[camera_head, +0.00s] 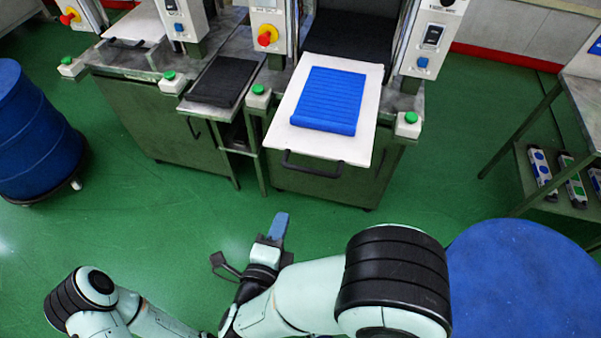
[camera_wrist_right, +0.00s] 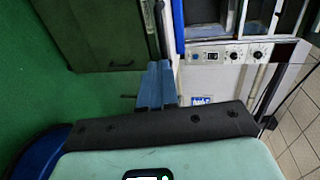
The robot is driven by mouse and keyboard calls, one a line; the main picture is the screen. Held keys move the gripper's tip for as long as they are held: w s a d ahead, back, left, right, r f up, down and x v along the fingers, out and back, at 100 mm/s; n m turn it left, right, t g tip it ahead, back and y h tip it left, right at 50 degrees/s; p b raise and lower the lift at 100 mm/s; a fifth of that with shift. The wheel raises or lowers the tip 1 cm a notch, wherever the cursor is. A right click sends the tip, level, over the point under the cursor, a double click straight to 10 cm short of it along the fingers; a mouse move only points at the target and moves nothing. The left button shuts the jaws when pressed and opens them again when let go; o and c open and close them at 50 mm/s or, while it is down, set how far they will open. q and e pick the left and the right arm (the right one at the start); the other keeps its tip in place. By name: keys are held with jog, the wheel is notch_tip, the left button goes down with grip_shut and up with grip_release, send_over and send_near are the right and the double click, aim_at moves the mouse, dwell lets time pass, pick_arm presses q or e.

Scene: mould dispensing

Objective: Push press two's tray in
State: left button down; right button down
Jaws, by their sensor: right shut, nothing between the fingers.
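The right-hand press has its white tray (camera_head: 365,135) pulled out over the front of its green cabinet. A blue ribbed slab (camera_head: 329,100) lies on the tray. A black handle (camera_head: 313,166) is on the tray's front edge. My right gripper (camera_head: 281,224) is shut and empty, in front of and below the handle, apart from it. Its blue fingers (camera_wrist_right: 156,85) lie together in the right wrist view, where a blue strip (camera_wrist_right: 178,25), seemingly the slab's edge, shows above. I cannot read a press number. My left arm shows at the lower left, but its gripper is out of view.
Another white tray (camera_head: 133,28) sits in the left press. A dark mat (camera_head: 222,82) lies between the presses. A blue drum (camera_head: 35,130) stands at left, a blue round top (camera_head: 530,285) at lower right, and a shelf rack (camera_head: 535,110) at right. The green floor before the cabinets is clear.

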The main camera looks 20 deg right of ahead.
pick_arm(q)
jog(key=shift+s+r, duration=0.1)
jog(key=shift+r, duration=0.05)
pick_arm(e)
jog(key=x, duration=1.3)
jog(key=shift+w+d, duration=0.25)
jog(key=shift+d, duration=0.15)
